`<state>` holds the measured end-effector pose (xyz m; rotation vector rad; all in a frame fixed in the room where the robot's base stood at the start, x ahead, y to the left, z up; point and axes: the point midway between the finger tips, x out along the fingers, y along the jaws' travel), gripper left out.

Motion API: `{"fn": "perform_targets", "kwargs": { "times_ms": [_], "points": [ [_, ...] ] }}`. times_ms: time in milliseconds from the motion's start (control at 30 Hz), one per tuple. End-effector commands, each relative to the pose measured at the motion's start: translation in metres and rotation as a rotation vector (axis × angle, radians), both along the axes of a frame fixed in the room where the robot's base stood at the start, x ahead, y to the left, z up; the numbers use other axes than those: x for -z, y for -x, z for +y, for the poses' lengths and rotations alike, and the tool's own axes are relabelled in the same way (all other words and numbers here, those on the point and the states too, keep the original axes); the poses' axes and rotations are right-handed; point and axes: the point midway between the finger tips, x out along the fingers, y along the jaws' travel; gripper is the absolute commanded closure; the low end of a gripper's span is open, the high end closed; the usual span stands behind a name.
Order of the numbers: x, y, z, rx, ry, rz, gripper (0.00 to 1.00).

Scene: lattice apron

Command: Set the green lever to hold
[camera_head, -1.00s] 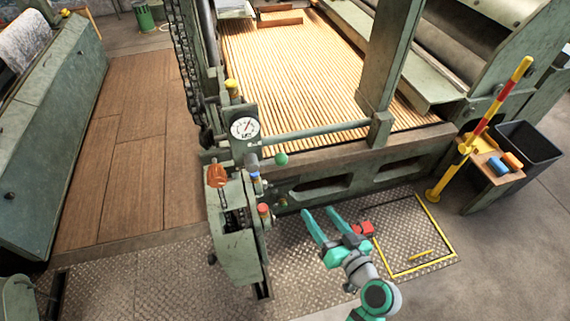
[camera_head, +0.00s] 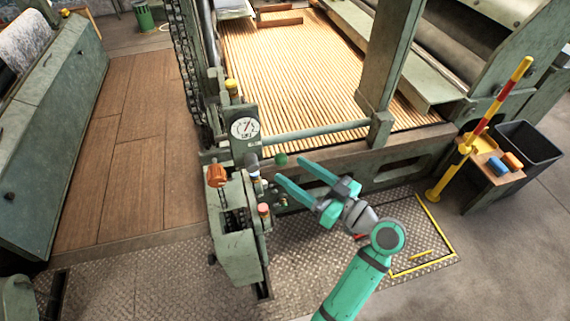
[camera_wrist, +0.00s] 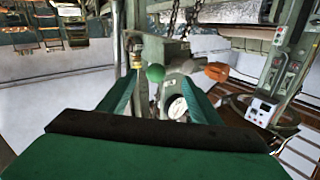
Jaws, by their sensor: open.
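The green lever ends in a round green knob (camera_head: 281,160) on the right side of the machine's control post, below the white dial gauge (camera_head: 244,128). In the wrist view the green knob (camera_wrist: 155,73) shows ahead, between the directions of my two fingers and nearer the left one. My gripper (camera_head: 289,174) is open and empty, its fingers pointing left toward the post, close to the knob. I cannot tell any touch. No hold marking is readable.
An orange knob (camera_head: 216,175) tops the control box left of the post. A red-topped button (camera_head: 263,209) sits below. The slatted bed (camera_head: 290,75) lies behind. A yellow and red post (camera_head: 483,125) and small table (camera_head: 497,180) stand right.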

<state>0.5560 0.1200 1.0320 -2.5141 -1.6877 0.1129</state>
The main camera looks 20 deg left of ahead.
Motion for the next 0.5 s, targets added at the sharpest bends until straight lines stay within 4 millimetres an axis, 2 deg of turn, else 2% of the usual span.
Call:
{"fn": "perform_targets", "kwargs": {
  "times_ms": [100,200,500],
  "points": [
    [0.0,-0.006,0.018,-0.003,0.0,0.0,0.42],
    [0.0,-0.011,0.028,-0.001,-0.001,0.0,0.42],
    [0.0,-0.016,0.038,0.002,-0.001,0.0,0.42]
  ]
}}
